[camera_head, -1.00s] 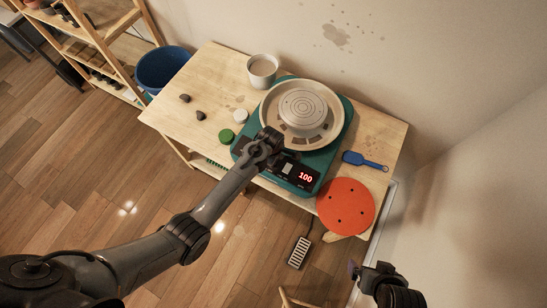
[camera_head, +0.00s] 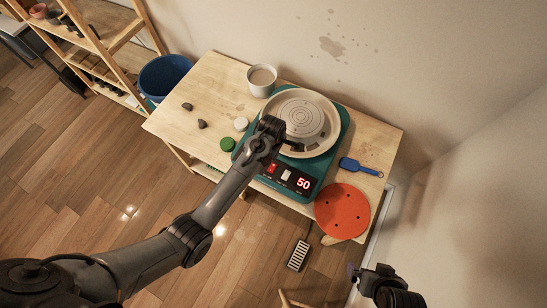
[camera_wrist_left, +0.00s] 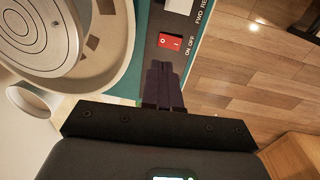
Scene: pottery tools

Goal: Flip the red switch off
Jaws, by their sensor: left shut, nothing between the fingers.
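The red switch (camera_wrist_left: 171,42) sits on the dark front panel of the teal pottery wheel (camera_head: 343,122), with the label "ON OFF" beside it in the left wrist view. In the head view the red switch (camera_head: 271,169) shows just beside my left gripper (camera_head: 271,128). The panel's red display (camera_head: 303,184) reads 50. My left gripper is shut and empty. Its fingertips (camera_wrist_left: 164,66) are close to the switch in the wrist view; I cannot tell whether they touch it. My right gripper (camera_head: 354,271) is at the lower right, far from the wheel, and its jaws are unclear.
A white cup (camera_head: 262,80), a green disc (camera_head: 227,144), a white disc (camera_head: 241,124) and dark lumps (camera_head: 202,124) stand on the wooden table (camera_head: 210,78). A blue tool (camera_head: 360,167) and an orange disc (camera_head: 342,211) lie to the right. A pedal (camera_head: 298,255) is on the floor.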

